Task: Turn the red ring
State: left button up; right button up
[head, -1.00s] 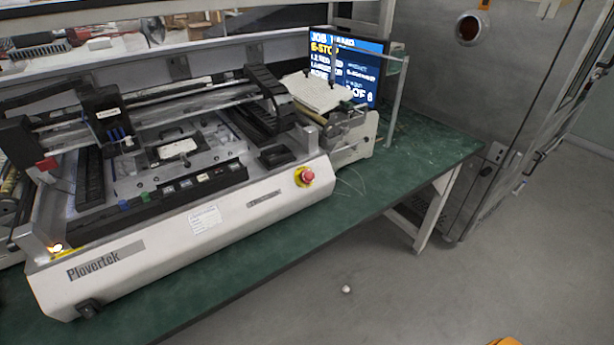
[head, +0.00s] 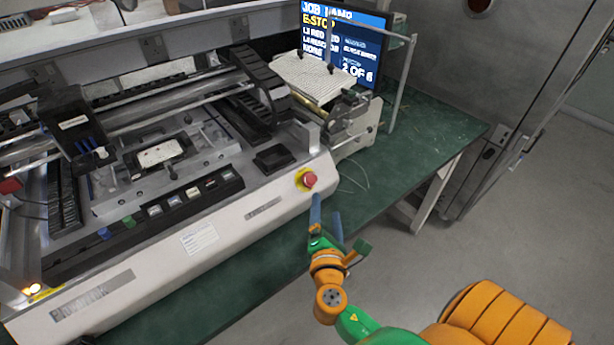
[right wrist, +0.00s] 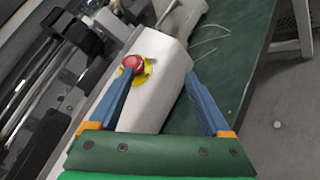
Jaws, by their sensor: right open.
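The red ring is the red knob (head: 309,180) of an emergency stop on a yellow collar, at the right end of the white machine's front. It also shows in the right wrist view (right wrist: 132,62), just beyond the tip of the left-hand finger. My right gripper (head: 325,204) is open and empty, just below the knob in the head view, with its blue fingers pointing up toward it. In the right wrist view its jaws (right wrist: 161,74) spread wide, and the knob lies off to the left of their middle. I cannot tell whether a finger touches it. My left gripper is not in view.
The white machine (head: 200,265) with rails stands on a green bench (head: 440,130). Behind the knob are a smaller device (head: 355,140) and a lit screen (head: 345,45) reading E-STOP. Thin wires (head: 355,178) lie on the bench. Grey floor is open to the right.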

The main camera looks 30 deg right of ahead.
aim_at(310, 183)
jog(key=w+n, duration=0.1)
jog(key=w, duration=0.1)
jog(key=w+r+n+t, duration=0.1)
jog(key=w+n, duration=0.1)
jog(key=w, duration=0.1)
jog(key=w+d+n+t+y, duration=0.1)
jog(key=w, duration=0.2)
jog(key=shift+w+r+n+p, duration=0.1)
jog(key=shift+r+n+p, duration=0.2)
jog(key=shift+n+p, duration=0.1)
grip_shut()
